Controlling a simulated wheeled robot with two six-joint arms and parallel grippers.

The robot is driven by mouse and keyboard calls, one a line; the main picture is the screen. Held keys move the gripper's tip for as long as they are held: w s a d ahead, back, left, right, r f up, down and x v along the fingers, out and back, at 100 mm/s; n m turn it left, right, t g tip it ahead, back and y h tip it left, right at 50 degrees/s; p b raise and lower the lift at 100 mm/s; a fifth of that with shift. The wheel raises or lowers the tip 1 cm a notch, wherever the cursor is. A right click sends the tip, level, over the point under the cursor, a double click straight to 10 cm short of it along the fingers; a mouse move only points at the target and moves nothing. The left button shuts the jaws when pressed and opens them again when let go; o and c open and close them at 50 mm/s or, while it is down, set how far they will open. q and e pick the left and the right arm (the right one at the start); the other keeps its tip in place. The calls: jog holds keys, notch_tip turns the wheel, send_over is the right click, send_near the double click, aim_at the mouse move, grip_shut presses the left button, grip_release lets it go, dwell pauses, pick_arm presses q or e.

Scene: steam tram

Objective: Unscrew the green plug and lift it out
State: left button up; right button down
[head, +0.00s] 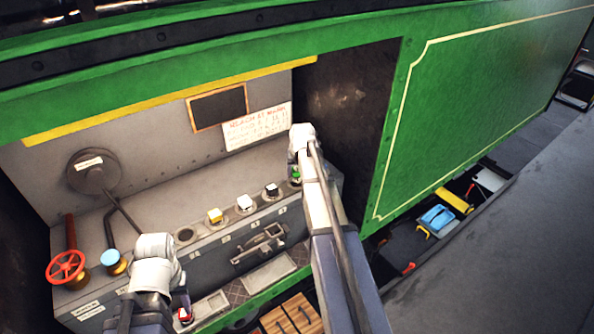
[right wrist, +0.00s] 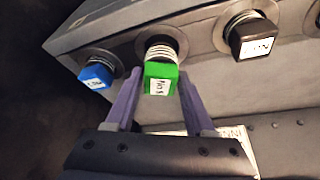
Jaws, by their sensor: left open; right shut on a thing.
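The green plug (right wrist: 160,76) has a square, labelled head and stands in the sloping front of the grey panel. Pale screw thread shows between its head and its round socket. My right gripper (right wrist: 160,82) is shut on the plug's head, one finger on each side. In the head view the green plug (head: 296,175) shows just beside my right arm, at the right end of the visible row. My left gripper (head: 156,252) is open and empty over the left part of the panel, apart from the plugs; its fingertips are not clearly seen.
A blue plug (right wrist: 96,74) and a black plug (right wrist: 252,38) flank the green one. White (head: 244,203) and yellow (head: 215,215) plugs follow to the left, then an empty hole (head: 185,235). A red handwheel (head: 66,267) and levers stand at the left.

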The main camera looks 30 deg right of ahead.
aim_at(297, 169)
jog(key=shift+r+p, duration=2.15)
jog(key=shift+r, duration=0.25)
jog(key=shift+f, duration=0.1)
